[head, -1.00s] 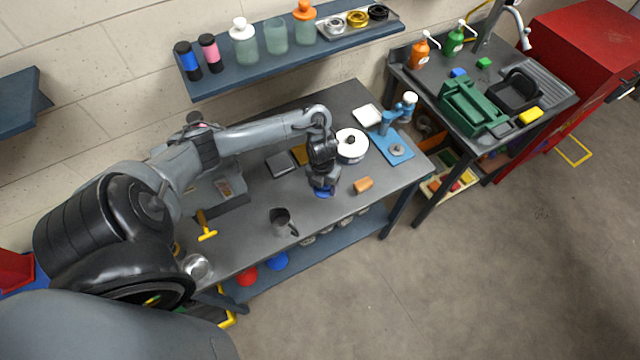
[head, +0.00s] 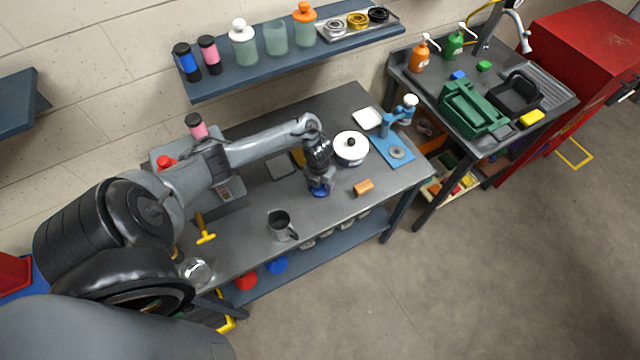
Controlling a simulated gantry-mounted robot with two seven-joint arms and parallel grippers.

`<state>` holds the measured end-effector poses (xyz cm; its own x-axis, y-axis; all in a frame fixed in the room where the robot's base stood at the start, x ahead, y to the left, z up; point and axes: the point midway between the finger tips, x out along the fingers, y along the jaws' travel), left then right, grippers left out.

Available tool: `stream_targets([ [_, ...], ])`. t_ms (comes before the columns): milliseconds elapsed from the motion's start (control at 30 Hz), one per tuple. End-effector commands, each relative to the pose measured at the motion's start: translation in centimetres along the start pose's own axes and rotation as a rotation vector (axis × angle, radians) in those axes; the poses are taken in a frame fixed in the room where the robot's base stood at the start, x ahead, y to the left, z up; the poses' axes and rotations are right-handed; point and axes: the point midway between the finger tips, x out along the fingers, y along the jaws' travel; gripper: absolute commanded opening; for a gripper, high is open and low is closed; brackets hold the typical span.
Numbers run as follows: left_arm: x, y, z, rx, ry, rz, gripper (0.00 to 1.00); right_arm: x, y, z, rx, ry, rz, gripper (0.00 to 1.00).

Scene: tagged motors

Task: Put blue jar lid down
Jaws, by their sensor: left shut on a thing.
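The blue jar lid (head: 320,192) is at the tip of my left gripper (head: 320,188), just over the dark worktable (head: 245,243). The gripper points down and is shut on the lid; its fingers are small and partly hidden here. I cannot tell whether the lid touches the tabletop. On the wall shelf, an open greenish jar (head: 276,38) without a lid stands between a white-lidded jar (head: 242,45) and an orange-lidded jar (head: 304,28). My right gripper is not in view.
A white pot (head: 350,148) stands behind the gripper, and an orange-brown block (head: 363,187) lies to its right. A dark mug (head: 281,225) stands in front, to the left. A blue press (head: 393,140) is at the table's right end. Bare tabletop lies around the lid.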

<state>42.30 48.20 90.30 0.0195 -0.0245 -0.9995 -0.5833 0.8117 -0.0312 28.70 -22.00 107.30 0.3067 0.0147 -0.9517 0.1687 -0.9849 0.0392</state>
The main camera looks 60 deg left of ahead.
Motion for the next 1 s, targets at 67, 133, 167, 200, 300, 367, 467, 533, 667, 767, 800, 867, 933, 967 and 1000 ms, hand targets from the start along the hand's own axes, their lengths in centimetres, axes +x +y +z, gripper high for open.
stream_targets([
  [67, 0.0, 0.0, 0.0, 0.0, 0.0, 0.0, 0.39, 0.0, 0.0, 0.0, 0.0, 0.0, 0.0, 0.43],
  [133, 0.0, 0.0, 0.0, 0.0, 0.0, 0.0, 0.39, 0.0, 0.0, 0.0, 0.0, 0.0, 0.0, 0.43],
  [167, 0.0, 0.0, 0.0, 0.0, 0.0, 0.0, 0.39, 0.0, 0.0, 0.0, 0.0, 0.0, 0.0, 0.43],
  [200, 0.1, 0.0, 0.0, 0.0, 0.0, 0.0, 0.39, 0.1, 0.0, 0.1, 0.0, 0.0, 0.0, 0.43],
  [300, 0.3, 0.0, 0.0, 0.0, 0.0, 0.001, 0.71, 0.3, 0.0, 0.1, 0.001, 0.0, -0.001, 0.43],
  [367, 0.2, 0.0, 0.0, 0.0, 0.0, 0.0, 0.8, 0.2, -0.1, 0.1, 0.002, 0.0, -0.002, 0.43],
  [467, 0.2, 0.0, 0.0, 0.0, 0.0, 0.0, 0.93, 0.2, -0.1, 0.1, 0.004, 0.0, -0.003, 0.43],
  [533, 0.2, 0.0, 0.0, 0.0, 0.0, 0.0, 0.93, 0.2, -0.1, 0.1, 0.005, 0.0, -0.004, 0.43],
  [667, 0.2, 0.0, 0.0, 0.0, 0.0, 0.0, 0.93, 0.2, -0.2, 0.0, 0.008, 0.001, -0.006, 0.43],
  [767, 0.1, 0.0, 0.0, 0.0, 0.0, 0.0, 0.93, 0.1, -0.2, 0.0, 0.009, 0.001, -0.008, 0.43],
  [800, -0.1, 0.0, 0.0, 0.0, 0.0, 0.0, 0.93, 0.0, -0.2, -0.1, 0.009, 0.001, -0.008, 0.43],
  [867, -0.4, 0.0, 0.0, 0.0, -0.001, 0.0, 0.93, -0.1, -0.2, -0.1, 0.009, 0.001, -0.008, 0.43],
  [933, -1.0, 0.0, 0.1, 0.0, -0.002, -0.001, 0.93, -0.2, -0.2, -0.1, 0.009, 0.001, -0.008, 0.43],
  [967, -1.4, 0.0, 0.1, 0.001, -0.002, -0.001, 0.93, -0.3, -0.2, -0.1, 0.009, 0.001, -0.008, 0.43],
  [1000, -2.0, 0.0, 0.1, 0.001, -0.003, 0.0, 0.93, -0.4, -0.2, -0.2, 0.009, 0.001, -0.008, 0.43],
])
